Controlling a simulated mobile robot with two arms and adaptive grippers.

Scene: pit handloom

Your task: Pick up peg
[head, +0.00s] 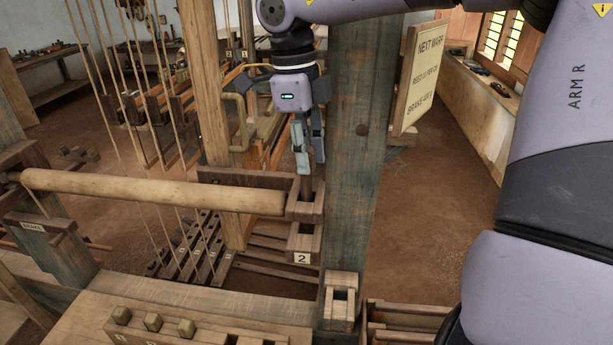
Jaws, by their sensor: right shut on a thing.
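The peg (307,188) is a dark brown wooden piece, seen just below the fingertips of my right gripper (309,165). The gripper points straight down and is shut on the peg's upper part, which the fingers hide. The peg's lower end reaches the open wooden socket (305,212) beside the thick upright post. I cannot tell how deep it sits in the socket. My left gripper is not in view.
A thick weathered post (352,170) stands just right of the gripper. A round wooden beam (150,190) runs in from the left to the socket. A block with a "2" label (302,258) is below. A hanging sign (424,75) is behind the post.

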